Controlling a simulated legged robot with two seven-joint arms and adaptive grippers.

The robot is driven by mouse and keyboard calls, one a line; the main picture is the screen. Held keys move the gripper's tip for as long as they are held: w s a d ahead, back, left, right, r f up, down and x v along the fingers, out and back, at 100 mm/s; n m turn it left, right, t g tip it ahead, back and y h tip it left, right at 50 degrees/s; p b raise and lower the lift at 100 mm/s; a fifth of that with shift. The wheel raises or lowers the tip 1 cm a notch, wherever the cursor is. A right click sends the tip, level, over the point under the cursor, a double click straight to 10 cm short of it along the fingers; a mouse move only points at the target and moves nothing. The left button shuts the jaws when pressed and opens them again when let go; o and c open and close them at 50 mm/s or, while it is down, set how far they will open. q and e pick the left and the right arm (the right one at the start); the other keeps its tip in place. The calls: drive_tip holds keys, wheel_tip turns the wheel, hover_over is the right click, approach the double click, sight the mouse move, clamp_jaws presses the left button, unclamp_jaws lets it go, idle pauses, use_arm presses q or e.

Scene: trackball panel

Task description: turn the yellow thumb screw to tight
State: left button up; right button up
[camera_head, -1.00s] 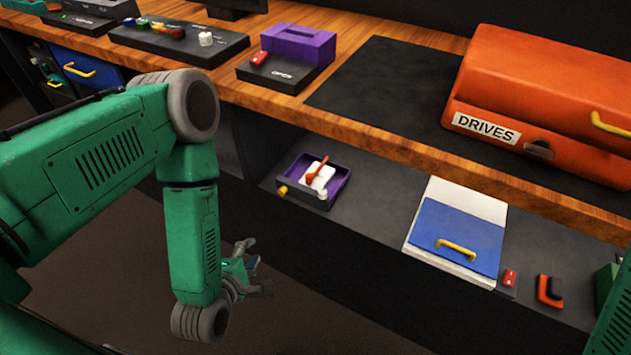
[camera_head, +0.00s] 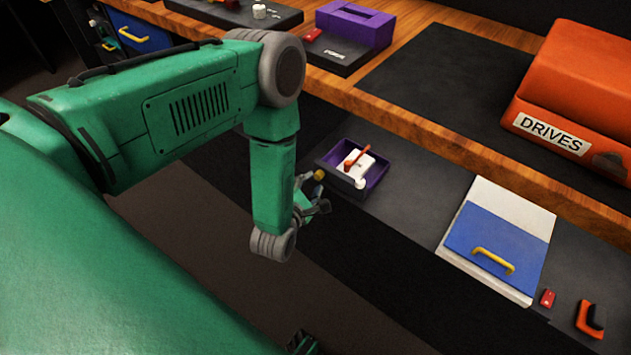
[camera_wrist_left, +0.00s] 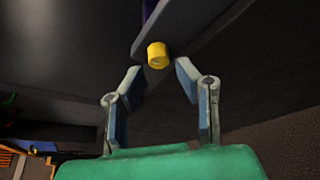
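The yellow thumb screw (camera_wrist_left: 158,55) sticks out from the front edge of a dark shelf in the left wrist view. In the head view the yellow thumb screw (camera_head: 320,174) shows small at the front left corner of a purple tray. My left gripper (camera_wrist_left: 160,78) is open, its two fingers apart and pointing at the screw, which appears between and just beyond the fingertips. It also shows in the head view (camera_head: 322,198), close to the screw and partly behind my forearm. No contact is visible.
The purple tray (camera_head: 377,180) holds a white block with a red lever.

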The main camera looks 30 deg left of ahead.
use_arm(q)
drive_tip(key=shift+x, duration=1.25)
clamp_jaws()
